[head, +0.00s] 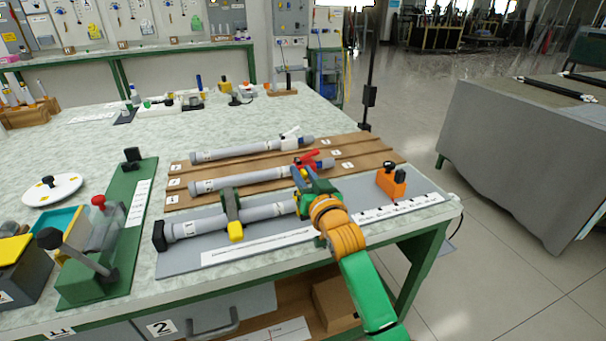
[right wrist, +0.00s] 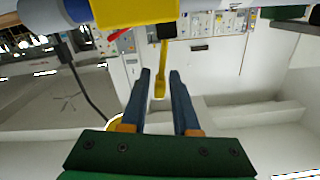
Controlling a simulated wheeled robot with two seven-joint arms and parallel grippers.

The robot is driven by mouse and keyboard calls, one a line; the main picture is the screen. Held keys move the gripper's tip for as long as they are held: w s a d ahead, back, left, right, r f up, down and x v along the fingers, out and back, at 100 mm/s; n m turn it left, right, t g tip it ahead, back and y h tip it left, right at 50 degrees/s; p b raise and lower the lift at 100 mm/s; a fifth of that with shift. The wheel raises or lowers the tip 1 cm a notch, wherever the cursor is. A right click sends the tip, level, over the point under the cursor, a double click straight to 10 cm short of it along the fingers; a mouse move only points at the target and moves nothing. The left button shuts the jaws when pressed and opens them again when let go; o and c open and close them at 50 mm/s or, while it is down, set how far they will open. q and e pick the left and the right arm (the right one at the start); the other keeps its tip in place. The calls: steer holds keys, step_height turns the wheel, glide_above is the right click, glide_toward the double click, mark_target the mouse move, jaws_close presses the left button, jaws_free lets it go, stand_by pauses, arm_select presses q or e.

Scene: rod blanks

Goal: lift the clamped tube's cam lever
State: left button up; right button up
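The clamped tube (head: 265,213) lies on a grey plate (head: 216,257) at the table's front, held by a dark clamp (head: 230,203) with a yellow handle (head: 236,231). My right gripper (head: 308,182) is at its right end and hides the cam lever in the head view. In the right wrist view, the tube crosses the top with a yellow collar (right wrist: 140,12). A yellow cam lever (right wrist: 161,80) hangs from there. My right gripper (right wrist: 160,74) is open, with the lever between its fingertips in the picture and gaps on both sides. My left gripper is not in view.
Behind lie two more tubes on a wooden rack (head: 382,161), one with a red lever (head: 309,156), one with a white lever (head: 291,132). An orange block (head: 391,184) stands right of my gripper. A green fixture (head: 143,218) stands to the left.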

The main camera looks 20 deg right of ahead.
jaws_close()
steer(key=shift+a+r+n+p, duration=0.3)
steer(key=shift+a+n+p, duration=0.15)
steer(key=shift+n+p, duration=0.55)
steer(key=shift+a+f+n, duration=0.15)
steer(key=shift+n, duration=0.15)
steer(key=shift+f, duration=0.15)
steer(key=shift+o, duration=1.9)
jaws_free()
steer(key=s, duration=0.7)
steer(key=shift+p, duration=0.45)
